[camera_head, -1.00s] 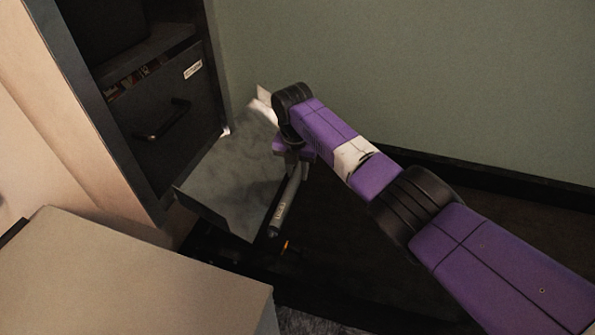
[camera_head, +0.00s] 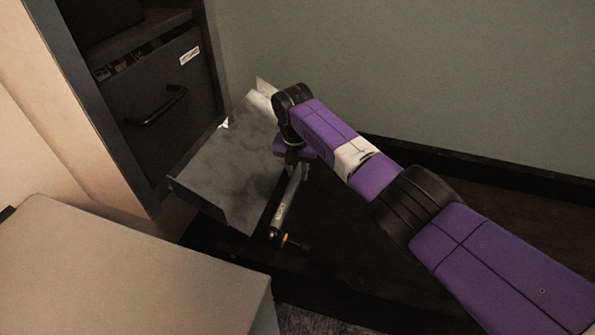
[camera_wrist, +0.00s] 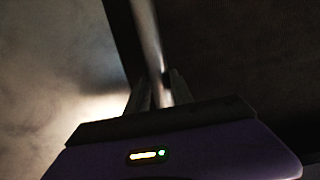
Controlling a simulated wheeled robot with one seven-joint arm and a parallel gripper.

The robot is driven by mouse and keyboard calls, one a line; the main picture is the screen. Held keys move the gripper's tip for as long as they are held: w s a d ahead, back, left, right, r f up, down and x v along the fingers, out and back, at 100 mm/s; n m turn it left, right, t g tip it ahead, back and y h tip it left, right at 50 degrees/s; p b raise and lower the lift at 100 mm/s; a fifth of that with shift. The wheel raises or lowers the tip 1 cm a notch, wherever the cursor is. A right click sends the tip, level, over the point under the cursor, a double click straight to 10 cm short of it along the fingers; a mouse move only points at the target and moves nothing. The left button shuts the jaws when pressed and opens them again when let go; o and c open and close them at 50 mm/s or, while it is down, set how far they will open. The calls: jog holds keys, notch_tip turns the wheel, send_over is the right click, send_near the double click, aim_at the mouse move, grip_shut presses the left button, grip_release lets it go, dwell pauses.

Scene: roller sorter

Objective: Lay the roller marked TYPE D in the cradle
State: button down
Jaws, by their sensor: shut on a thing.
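A slim grey roller (camera_head: 286,207) with a small label hangs below my gripper (camera_head: 296,166) in the head view, steeply tilted. The label is too small to read here. My gripper is shut on the roller near its upper end. In the wrist view the roller (camera_wrist: 149,35) runs up between the two fingers of my gripper (camera_wrist: 158,92). The roller's lower end is close to a small orange-tipped part (camera_head: 285,240) on a dark piece; I cannot tell whether they touch. I cannot make out the cradle clearly.
A tilted grey metal sheet (camera_head: 225,165) lies just left of the roller. Behind it stands a dark cabinet (camera_head: 160,105) with a handle and label. A pale box top (camera_head: 120,270) fills the lower left. A green wall (camera_head: 420,70) is behind, with dark floor to the right.

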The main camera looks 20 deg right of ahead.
jog(key=shift+w+f+b, duration=0.1)
jog(key=shift+f+b, duration=0.6)
jog(key=shift+f, duration=1.05)
dwell(0.9)
jog(key=c, duration=1)
grip_release()
jog(key=shift+c, duration=0.2)
jog(key=shift+f, duration=0.1)
jog(key=r+p, duration=0.1)
jog(key=r, duration=0.1)
jog(key=r+p, duration=0.2)
jog(key=r, duration=0.1)
jog(key=s+r+p, duration=0.1)
jog(key=r+p, duration=0.1)
jog(key=shift+a+r, duration=0.3)
jog(key=shift+r, duration=0.1)
jog(key=shift+s+d, duration=0.1)
jog(key=shift+d, duration=0.05)
